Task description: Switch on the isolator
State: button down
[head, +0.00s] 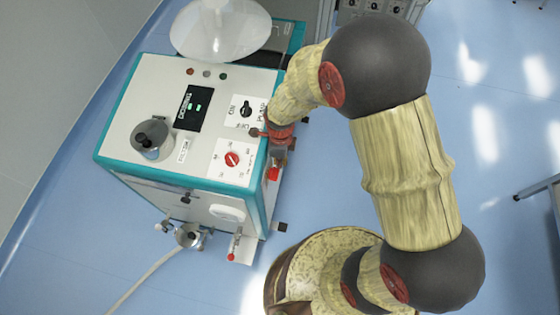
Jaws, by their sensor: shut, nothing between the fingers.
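A white box-shaped machine with teal edges (140,80) stands at the left of centre in the head view. Its top panel carries a black rotary switch (246,110) on a white plate with small lettering, including ON and PUMP. Below it is a red rotary knob (232,159) on a white plate with a scale. I cannot tell which of them is the isolator. My gripper (256,132) is shut and empty at the panel's right edge, just below the black switch and above the red knob. Whether it touches the panel is unclear.
A small display with green marks (193,108) and a metal cylinder with a black top (152,139) share the panel. A clear round dish (220,28) overhangs its far end. Fittings and a hose (150,272) stick out at the front. Blue floor is open to the right.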

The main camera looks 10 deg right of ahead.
jog(key=shift+s, duration=0.1)
dwell(0.6)
jog(key=shift+s+a+r+p, duration=0.25)
jog(key=shift+s+r+p, duration=0.15)
jog(key=shift+s+p, duration=0.15)
